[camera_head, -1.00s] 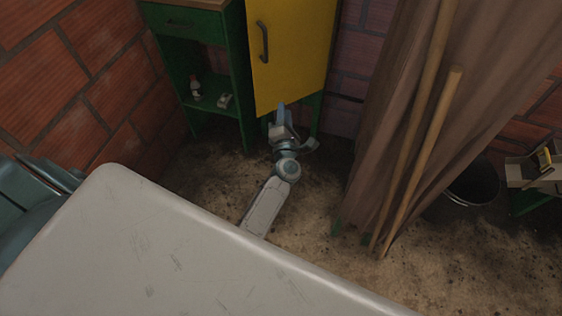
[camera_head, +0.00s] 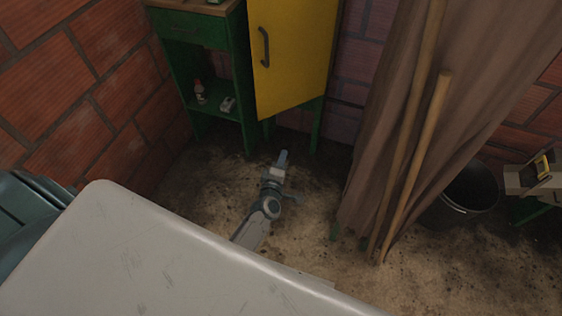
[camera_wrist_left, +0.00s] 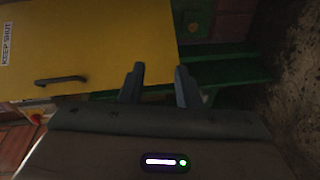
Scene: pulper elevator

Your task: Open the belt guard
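The yellow belt guard (camera_head: 290,60) is a flat panel on a green frame at the top middle of the head view and looks closed. Its dark bar handle (camera_head: 264,46) is near its left edge. In the left wrist view the yellow guard (camera_wrist_left: 110,40) fills the upper left, with the handle (camera_wrist_left: 60,80) and a "KEEP SHUT" label (camera_wrist_left: 6,43). My left gripper (camera_head: 283,156) is below the guard's lower edge in the head view, apart from the handle. The left wrist view shows its two fingers (camera_wrist_left: 160,85) apart, with nothing between them.
A green cabinet (camera_head: 190,32) with small items on its shelf stands left of the guard. A brown curtain (camera_head: 385,130) and wooden poles (camera_head: 425,150) stand to the right, with a dark bucket (camera_head: 472,190) beyond. Bare floor (camera_head: 310,235) lies around my arm.

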